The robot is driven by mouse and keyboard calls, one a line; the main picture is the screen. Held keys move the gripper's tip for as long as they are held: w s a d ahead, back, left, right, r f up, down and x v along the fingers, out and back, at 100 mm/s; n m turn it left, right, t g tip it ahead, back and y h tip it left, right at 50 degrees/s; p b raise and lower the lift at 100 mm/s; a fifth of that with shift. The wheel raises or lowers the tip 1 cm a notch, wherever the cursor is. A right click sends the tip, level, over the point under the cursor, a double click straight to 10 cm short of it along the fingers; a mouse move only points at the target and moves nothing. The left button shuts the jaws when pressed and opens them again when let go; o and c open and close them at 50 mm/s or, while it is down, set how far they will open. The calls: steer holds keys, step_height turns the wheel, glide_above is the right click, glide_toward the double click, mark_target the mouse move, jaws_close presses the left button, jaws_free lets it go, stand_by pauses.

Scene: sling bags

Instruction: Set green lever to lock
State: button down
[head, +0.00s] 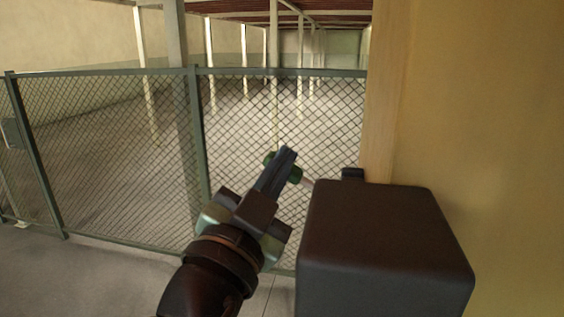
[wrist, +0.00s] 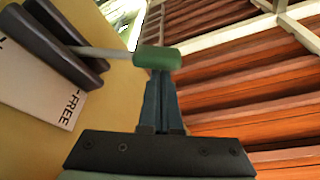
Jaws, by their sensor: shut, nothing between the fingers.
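The green lever handle (wrist: 157,58) sits at the end of a pale rod in the wrist view. The rod (wrist: 100,51) comes from a dark mount (wrist: 58,38) at the left. In the head view the green handle (head: 296,174) shows on both sides of my fingers, which hide its middle. My gripper (head: 287,153) is shut with nothing between its fingers. In the wrist view its fingertips (wrist: 156,76) meet the handle's lower edge and are partly covered by it; whether they touch is unclear. Any lock marking is not visible.
A dark box (head: 385,240) stands right of my gripper, against a yellow wall (head: 490,130) with a wooden post (head: 385,90). A wire-mesh fence (head: 110,150) runs behind. A white label (wrist: 35,85) reading "-FREE" lies beside the mount. Open floor (head: 70,280) shows at left.

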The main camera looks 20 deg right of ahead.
steer(key=shift+w+a+f+n+b, duration=0.1)
steer(key=shift+f+n+b, duration=0.25)
steer(key=shift+n, duration=0.15)
steer(key=shift+f, duration=0.1)
step_height(320, 180, down, 11)
steer(key=n+t+y+b, duration=0.3)
steer(key=n+y, duration=0.2)
steer(key=n, duration=0.9)
steer(key=shift+w+a+t, duration=0.3)
steer(key=shift+a+t, duration=0.1)
steer(key=shift+a, duration=0.05)
steer(key=shift+f, duration=0.1)
